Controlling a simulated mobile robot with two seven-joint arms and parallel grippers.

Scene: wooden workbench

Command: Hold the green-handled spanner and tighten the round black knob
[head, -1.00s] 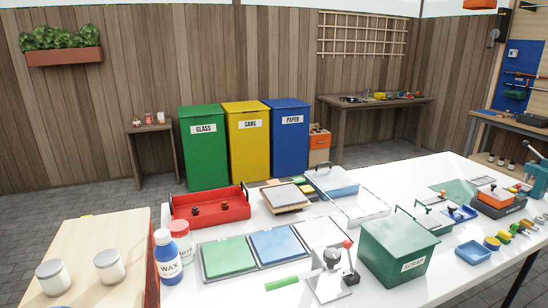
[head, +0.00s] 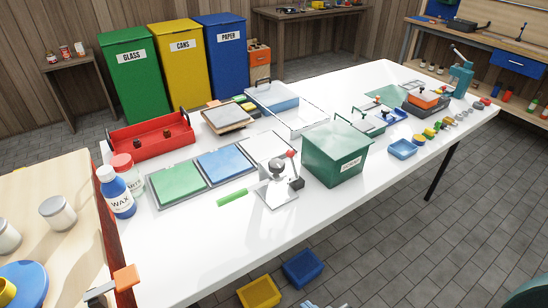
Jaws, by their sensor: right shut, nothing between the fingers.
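The green-handled spanner (head: 232,198) lies on the white workbench, its handle pointing left and its head end close to a small metal fixture (head: 277,190). The fixture has a silver round part, a red ball and a dark block-like part (head: 297,184) at its right side. I cannot make out clearly which part is the round black knob. Only a small pale tip of my right gripper (head: 325,304) shows at the bottom edge, well below and apart from the spanner and fixture. It is shut and empty. My left gripper is not in view.
A green scrap bin (head: 335,155) stands right of the fixture. Green and blue panels (head: 178,184) lie to its left, with a red tray (head: 150,137) behind. A wax bottle (head: 115,195) stands at the left edge. Yellow (head: 258,293) and blue bins (head: 303,268) sit on the floor.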

